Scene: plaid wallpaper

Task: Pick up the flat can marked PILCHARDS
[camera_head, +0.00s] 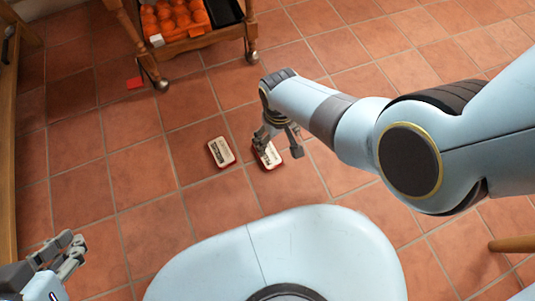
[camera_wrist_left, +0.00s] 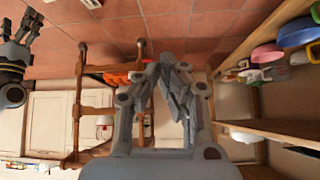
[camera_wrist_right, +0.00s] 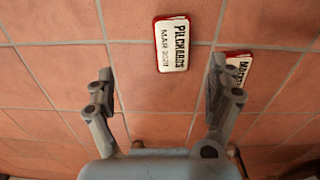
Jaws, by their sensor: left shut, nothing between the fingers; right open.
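The flat can marked PILCHARDS (camera_wrist_right: 172,43) lies on the tiles, red-rimmed with a pale lid, ahead between my right fingers in the right wrist view. It is the right-hand of two cans in the head view (camera_head: 270,157), partly hidden by my right gripper (camera_head: 279,143). That gripper is open and empty above it, also visible in the right wrist view (camera_wrist_right: 161,70). A similar can (camera_head: 221,152) lies to its left; in the right wrist view (camera_wrist_right: 238,66) a finger partly covers its label. My left gripper (camera_head: 72,247) is shut and empty, far from the cans.
A wheeled wooden cart (camera_head: 150,72) holding orange items (camera_head: 175,17) stands beyond the cans. A small red piece (camera_head: 135,82) lies by its caster. Wooden furniture (camera_head: 8,130) borders the left. A wooden leg (camera_head: 512,244) shows at right. The tiles left of the cans are clear.

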